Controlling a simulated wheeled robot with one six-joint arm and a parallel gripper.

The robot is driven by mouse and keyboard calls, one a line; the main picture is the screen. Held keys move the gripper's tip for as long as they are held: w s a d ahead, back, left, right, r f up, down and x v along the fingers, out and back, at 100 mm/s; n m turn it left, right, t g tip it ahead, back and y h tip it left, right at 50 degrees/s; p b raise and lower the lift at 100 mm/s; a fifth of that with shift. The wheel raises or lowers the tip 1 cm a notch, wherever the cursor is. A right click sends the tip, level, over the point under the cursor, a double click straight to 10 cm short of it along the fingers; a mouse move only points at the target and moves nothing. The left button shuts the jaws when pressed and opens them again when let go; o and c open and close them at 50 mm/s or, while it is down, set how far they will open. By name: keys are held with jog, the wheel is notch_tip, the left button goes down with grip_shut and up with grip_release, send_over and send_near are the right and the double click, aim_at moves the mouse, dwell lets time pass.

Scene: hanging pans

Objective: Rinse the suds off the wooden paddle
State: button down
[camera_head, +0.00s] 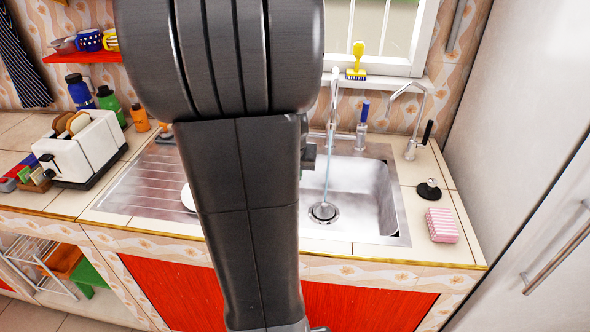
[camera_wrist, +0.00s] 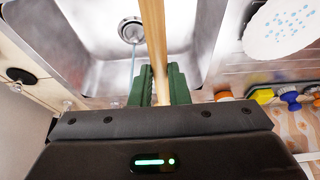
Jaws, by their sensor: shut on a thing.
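The wooden paddle (camera_wrist: 153,35) shows in the wrist view as a pale wooden length running up from my gripper (camera_wrist: 161,88) and out of the top edge. My gripper's green fingers are shut on it. The paddle is over the sink basin (camera_wrist: 95,75), just right of the drain (camera_wrist: 131,30). A thin stream of water (camera_wrist: 132,65) falls beside it, left of the paddle and apart from it in the picture. I cannot make out suds on the visible wood. In the head view, my arm hides the gripper and paddle; the water stream (camera_head: 327,178) runs into the sink drain (camera_head: 323,212).
A white plate with blue spots (camera_wrist: 282,28) lies on the drainboard (camera_head: 135,187). A black plunger-like stopper (camera_head: 429,190) and a pink striped sponge (camera_head: 441,225) are right of the sink. A toaster (camera_head: 80,148) and bottles stand left. The basin's right side is clear.

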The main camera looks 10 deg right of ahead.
jog(key=w+d+f+p, duration=0.1)
jog(key=w+d+f, duration=0.1)
jog(key=w+d, duration=0.6)
jog(key=shift+d+f, duration=0.4)
jog(key=shift+d, duration=1.2)
jog(key=shift+w, duration=0.1)
jog(key=shift+d, duration=0.1)
jog(key=shift+s+d, duration=0.3)
jog(key=shift+s, duration=0.2)
jog(key=shift+w+a, duration=0.15)
jog(key=shift+w+a, duration=0.25)
jog(key=shift+w, duration=0.1)
jog(key=shift+a, duration=0.1)
